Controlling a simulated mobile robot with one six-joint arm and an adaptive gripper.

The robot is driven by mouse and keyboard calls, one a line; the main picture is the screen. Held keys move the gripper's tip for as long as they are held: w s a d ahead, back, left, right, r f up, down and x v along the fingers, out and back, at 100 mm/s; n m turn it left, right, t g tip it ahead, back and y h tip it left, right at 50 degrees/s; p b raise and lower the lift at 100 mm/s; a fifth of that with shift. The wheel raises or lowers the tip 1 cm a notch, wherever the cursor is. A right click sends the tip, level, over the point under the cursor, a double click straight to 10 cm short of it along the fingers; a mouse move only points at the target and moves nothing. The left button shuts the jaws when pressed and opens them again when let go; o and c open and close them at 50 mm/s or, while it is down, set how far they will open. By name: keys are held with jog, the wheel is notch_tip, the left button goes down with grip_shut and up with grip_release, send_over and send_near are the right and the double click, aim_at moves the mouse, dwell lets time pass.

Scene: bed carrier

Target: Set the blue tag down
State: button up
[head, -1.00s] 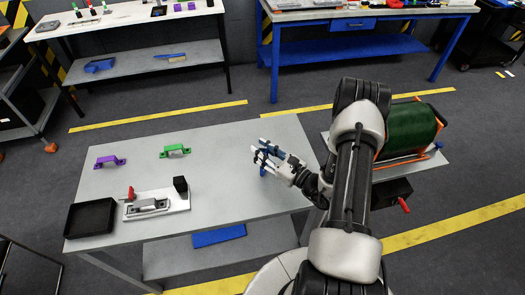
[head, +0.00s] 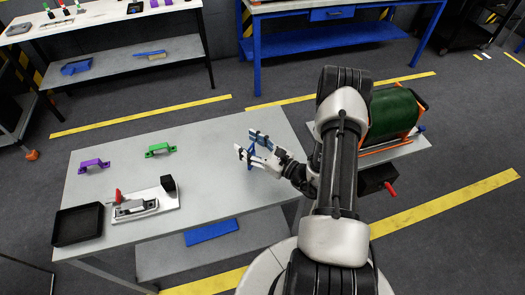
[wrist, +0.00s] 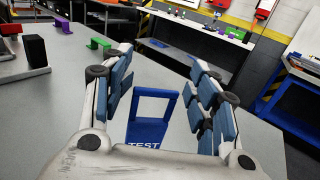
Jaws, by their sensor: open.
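The blue tag (wrist: 149,131) is a small frame with an open loop at the top and the word TEST on its lower part. In the wrist view it stands between my gripper's fingers (wrist: 166,95), with a clear gap on each side. In the head view the blue tag (head: 252,158) shows as a small blue piece at the grey table's right part, partly hidden by the fingers. It appears to rest upright on the table (head: 215,180), though its base is hidden in the wrist view. My gripper (head: 251,146) is open around it.
A green handle (head: 160,151) and a purple handle (head: 94,166) lie at the table's left. A white fixture (head: 152,207) with a red lever and black block stands in front, beside a black tray (head: 78,226). The green drum (head: 393,113) is right of my arm.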

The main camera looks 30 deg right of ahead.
jog(key=v, duration=1.1)
jog(key=a+r+n+g+y, duration=0.6)
jog(key=a+r+n, duration=0.3)
jog(key=r, duration=0.1)
jog(key=s+a+r+n+g, duration=0.6)
jog(key=a+r+n+g, duration=0.25)
jog(key=a+n, duration=0.2)
jog(key=s+d+r+n+t+h, duration=0.1)
jog(key=s+r+n+t+h, duration=0.1)
jog(key=s+r+n+h, duration=0.7)
jog(key=n+h+p, duration=0.1)
jog(key=n+h, duration=0.2)
jog(key=shift+s+r, duration=0.2)
jog(key=shift+s, duration=0.05)
jog(key=shift+n, duration=0.25)
jog(key=shift+f+b, duration=1.25)
jog(key=shift+b, duration=0.05)
